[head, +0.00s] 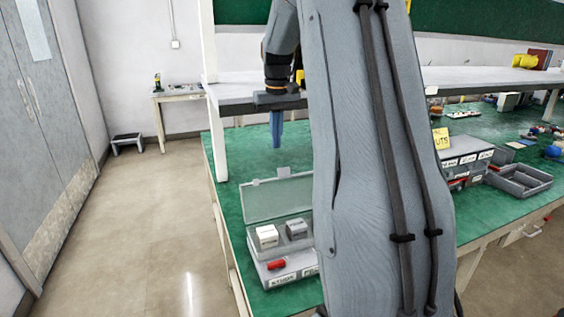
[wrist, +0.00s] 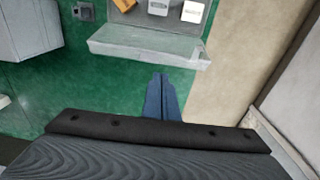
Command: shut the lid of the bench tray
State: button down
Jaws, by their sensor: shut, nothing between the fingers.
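The bench tray (head: 258,272) is a grey box at the left end of the green bench, with paper labels on its front. Its translucent lid (head: 262,201) stands raised at the tray's back edge, so the tray is open. White and grey small boxes and a red item show inside. My gripper (head: 276,146) has its blue fingers shut and empty, pointing down above the bench behind the lid. In the wrist view the fingertips (wrist: 160,75) appear just beside the lid (wrist: 150,45); I cannot tell whether they touch. My arm hides the tray's right side.
A bench shelf (head: 236,95) spans above the bench near my gripper. A stack of grey drawers (head: 462,158) and an open grey bin (head: 522,180) stand to the right. The green bench top (head: 232,165) behind the lid is clear.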

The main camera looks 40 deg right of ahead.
jog(key=d+f+p, duration=0.1)
jog(key=f, duration=0.2)
jog(key=d+f+p, duration=0.1)
jog(key=f, duration=0.2)
jog(key=w+d+f+p, duration=0.1)
jog(key=f, duration=0.1)
jog(key=shift+w+f, duration=0.1)
jog(key=shift+f, duration=0.3)
